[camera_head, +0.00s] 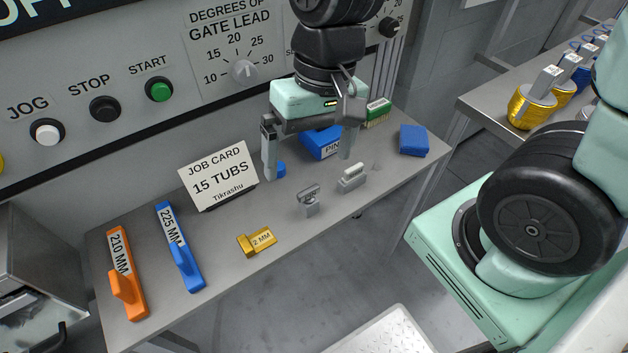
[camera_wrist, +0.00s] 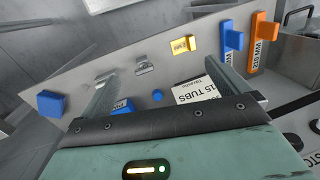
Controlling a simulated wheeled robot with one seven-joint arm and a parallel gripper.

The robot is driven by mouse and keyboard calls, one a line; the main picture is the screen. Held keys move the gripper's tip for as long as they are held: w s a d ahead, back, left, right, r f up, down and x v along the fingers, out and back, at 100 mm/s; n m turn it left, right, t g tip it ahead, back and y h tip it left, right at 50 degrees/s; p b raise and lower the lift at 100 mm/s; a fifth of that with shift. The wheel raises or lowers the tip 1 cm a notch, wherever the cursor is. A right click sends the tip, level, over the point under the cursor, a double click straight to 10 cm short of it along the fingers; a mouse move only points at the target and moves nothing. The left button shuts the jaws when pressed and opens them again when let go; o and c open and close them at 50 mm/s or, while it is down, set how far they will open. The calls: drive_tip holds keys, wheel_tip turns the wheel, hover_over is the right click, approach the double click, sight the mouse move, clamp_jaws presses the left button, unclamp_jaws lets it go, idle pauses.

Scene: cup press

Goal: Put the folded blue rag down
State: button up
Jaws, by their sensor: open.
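A folded blue rag (camera_head: 413,140) lies flat at the right end of the grey shelf (camera_head: 215,232). It looks like a small blue block, and it also shows at the left of the wrist view (camera_wrist: 52,104). My gripper (camera_head: 308,168) is open above the shelf, left of the rag and apart from it. In the wrist view, the space between my gripper's fingers (camera_wrist: 168,72) holds nothing. A blue box marked PIN (camera_head: 322,143) stands behind and between the fingers, partly hidden by my gripper.
A job card (camera_head: 218,174), a small blue knob (camera_head: 280,169), two metal blocks (camera_head: 352,178) and a yellow 2 MM piece (camera_head: 258,242) occupy the middle. Blue (camera_head: 180,250) and orange (camera_head: 127,280) gauges lie left. A green brush-like item (camera_head: 377,112) is behind. The control panel rises behind.

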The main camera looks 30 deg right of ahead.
drive_tip(key=s+a+r+n+h, duration=0.1)
drive_tip(key=s+a+n, duration=0.2)
drive_tip(key=s+n, duration=0.3)
drive_tip(key=shift+s+a+r+n+t+h, duration=0.15)
drive_tip(key=shift+s+n+t+h, duration=0.15)
drive_tip(key=shift+n, duration=0.6)
drive_tip(key=shift+w, duration=0.1)
